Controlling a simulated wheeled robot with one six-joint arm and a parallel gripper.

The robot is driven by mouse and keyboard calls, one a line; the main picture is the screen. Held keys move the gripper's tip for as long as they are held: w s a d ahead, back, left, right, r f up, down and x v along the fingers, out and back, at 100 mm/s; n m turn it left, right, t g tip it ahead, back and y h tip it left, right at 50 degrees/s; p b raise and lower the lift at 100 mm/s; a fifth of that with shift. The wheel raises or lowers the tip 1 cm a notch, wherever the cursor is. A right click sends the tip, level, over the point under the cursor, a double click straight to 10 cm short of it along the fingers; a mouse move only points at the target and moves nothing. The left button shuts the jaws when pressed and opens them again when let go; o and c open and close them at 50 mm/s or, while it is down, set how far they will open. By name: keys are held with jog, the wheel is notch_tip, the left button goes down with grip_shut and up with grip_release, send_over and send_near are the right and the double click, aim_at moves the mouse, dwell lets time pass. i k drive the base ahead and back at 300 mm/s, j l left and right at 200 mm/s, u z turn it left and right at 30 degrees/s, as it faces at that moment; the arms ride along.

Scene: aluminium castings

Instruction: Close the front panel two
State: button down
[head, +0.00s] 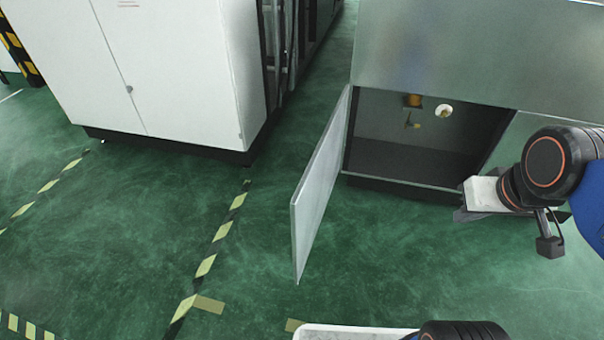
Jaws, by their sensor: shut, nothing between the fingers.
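The front panel (320,188) is a flat grey door, swung wide open. It is hinged at the left side of an opening in a metal cabinet (440,50) and sticks out toward me over the floor. The cabinet's inside (400,150) shows, with a dark floor and small brass and white fittings on its back wall. My gripper (461,202) is at the right, in front of the right part of the cabinet. It is shut and empty, pointing left, and apart from the panel. Part of the fingers is hard to make out.
A white two-door cabinet (150,70) stands at the left. The green floor (390,260) between the panel and my gripper is clear. Yellow-black tape (207,265) runs along the floor left of the panel. A white edge (340,333) shows at the bottom.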

aim_at(308, 203)
jog(key=j+z, duration=0.35)
jog(key=j, duration=1.5)
jog(key=j+z, duration=0.5)
jog(key=j, duration=0.45)
jog(key=k, duration=0.65)
jog(key=j+z, duration=0.05)
jog(key=j, duration=0.05)
